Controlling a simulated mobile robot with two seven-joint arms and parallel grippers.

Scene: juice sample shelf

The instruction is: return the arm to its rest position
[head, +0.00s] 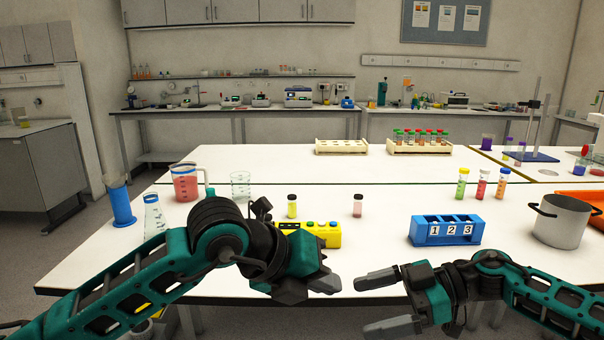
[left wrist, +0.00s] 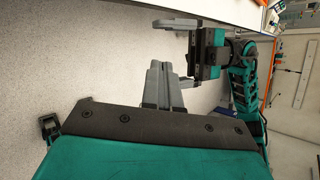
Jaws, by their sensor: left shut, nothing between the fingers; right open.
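My left gripper (head: 322,283) is shut and empty in the head view, over the front edge of the white table (head: 365,205). Its arm comes in from the left, in front of the yellow block. In the left wrist view its grey fingers (left wrist: 158,88) are together, with floor behind them. My right gripper (head: 378,304) is open and empty, a little lower and to the right, its fingers pointing left toward the left gripper. The two grippers are close but apart in the head view. My right gripper also shows in the left wrist view (left wrist: 180,32).
On the table stand a blue numbered rack (head: 446,230), a steel pot (head: 562,220), a yellow block (head: 318,232), two small vials (head: 292,206), several coloured vials (head: 482,184), beakers (head: 186,182) and a blue cylinder (head: 121,203). Vial racks (head: 420,147) stand farther back. The middle is mostly clear.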

